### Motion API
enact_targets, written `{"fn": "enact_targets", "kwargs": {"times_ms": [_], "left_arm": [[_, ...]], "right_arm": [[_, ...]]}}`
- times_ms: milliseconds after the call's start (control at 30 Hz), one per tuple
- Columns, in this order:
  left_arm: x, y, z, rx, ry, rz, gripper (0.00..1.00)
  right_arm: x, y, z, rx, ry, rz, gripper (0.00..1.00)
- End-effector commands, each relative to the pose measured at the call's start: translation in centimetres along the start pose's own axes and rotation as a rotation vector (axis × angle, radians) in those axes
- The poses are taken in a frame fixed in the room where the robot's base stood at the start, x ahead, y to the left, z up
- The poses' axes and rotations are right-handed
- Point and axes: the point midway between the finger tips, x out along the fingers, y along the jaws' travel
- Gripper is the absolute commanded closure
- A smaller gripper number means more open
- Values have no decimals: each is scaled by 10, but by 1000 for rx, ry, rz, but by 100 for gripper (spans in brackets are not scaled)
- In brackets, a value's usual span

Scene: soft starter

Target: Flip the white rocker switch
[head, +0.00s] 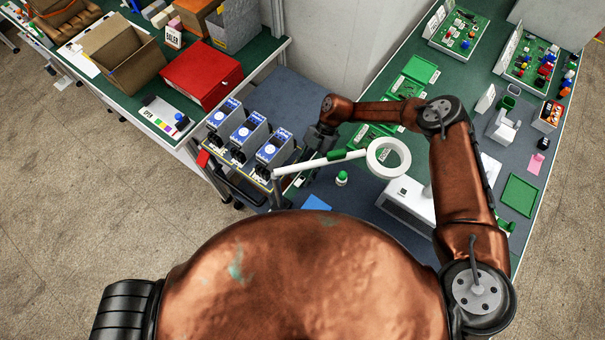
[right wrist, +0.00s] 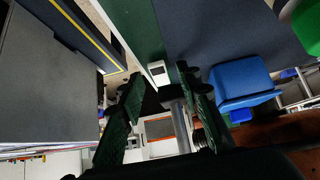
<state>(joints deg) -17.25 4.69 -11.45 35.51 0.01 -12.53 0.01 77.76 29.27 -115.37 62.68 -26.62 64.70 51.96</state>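A small white box with a dark mark on its face (right wrist: 157,72) shows in the right wrist view, on a dark green strip just beyond my fingertips. It looks like the white rocker switch, but the rocker's position is too small to tell. My right gripper (right wrist: 160,84) is open, its two dark fingers spread left and right of the box in the picture. No contact is visible. In the head view my right gripper (head: 311,160) reaches down at the bench edge near the lamp arm, its fingers partly hidden. I cannot make out the switch there. My left gripper is not in view.
A blue chair-like shape (right wrist: 242,80) lies right of the fingers in the wrist view.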

Motion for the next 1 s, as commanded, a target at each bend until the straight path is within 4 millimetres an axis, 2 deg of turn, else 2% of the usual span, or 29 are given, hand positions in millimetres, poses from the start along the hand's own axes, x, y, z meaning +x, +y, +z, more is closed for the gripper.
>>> {"fn": "enact_targets", "kwargs": {"times_ms": [167,400,600,800,1000], "left_arm": [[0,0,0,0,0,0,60],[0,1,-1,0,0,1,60],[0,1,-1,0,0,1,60],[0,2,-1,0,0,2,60],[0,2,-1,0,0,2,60]], "right_arm": [[-18,1,1,1,-3,3,68],[-69,1,1,1,-4,4,68],[-103,1,0,0,-2,2,68],[-118,1,0,0,-1,2,68],[-120,0,0,0,0,1,68]]}}
